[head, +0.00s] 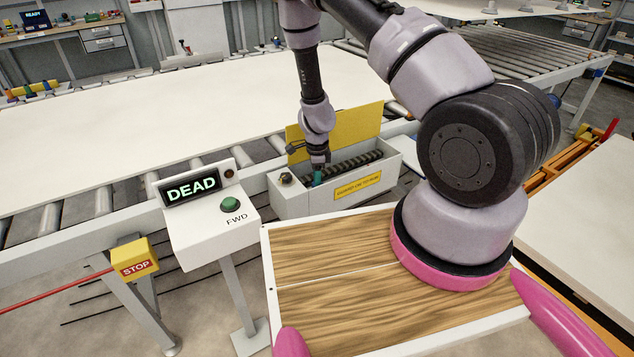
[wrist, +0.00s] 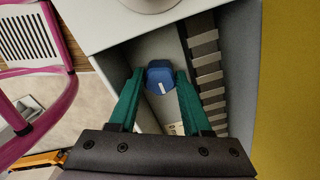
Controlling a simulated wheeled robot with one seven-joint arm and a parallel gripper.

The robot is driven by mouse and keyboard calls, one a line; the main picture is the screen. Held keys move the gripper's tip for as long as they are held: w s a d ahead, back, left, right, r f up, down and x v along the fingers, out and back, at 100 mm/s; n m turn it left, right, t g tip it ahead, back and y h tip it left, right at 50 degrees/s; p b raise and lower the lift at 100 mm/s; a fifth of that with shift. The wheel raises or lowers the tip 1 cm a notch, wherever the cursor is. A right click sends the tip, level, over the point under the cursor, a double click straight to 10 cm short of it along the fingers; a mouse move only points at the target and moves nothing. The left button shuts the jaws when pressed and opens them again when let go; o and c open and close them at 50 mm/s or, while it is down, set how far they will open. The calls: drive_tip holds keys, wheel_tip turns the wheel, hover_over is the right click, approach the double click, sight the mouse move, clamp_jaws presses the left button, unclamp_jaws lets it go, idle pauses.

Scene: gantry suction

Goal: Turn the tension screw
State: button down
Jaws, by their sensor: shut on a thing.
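The tension screw (wrist: 160,78) is a blue, faceted head with a white line mark, inside the open grey housing (head: 290,204). In the wrist view its head lies between the teal fingers of my gripper (wrist: 159,84), which is shut on it. In the head view my gripper (head: 318,176) reaches down into the housing from above, and the screw is hidden there. The yellow guard lid (head: 350,122) stands open behind my gripper. A dark ribbed part (wrist: 208,75) runs along the housing beside the right finger.
A console with a display (head: 191,190) reading DEAD and a green FWD button (head: 230,204) stands left of the housing. A yellow STOP box (head: 135,262) has a red cord. The white-topped roller conveyor (head: 130,125) runs behind. Housing walls surround my fingers closely.

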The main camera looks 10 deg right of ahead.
drive_tip(key=n, duration=0.4)
drive_tip(key=shift+n, duration=0.3)
drive_tip(key=n, duration=0.3)
drive_tip(key=shift+n, duration=0.4)
drive_tip(key=n, duration=0.4)
drive_tip(key=shift+d, duration=0.1)
drive_tip(key=shift+n, duration=1.7)
drive_tip(key=c, duration=0.6)
unclamp_jaws()
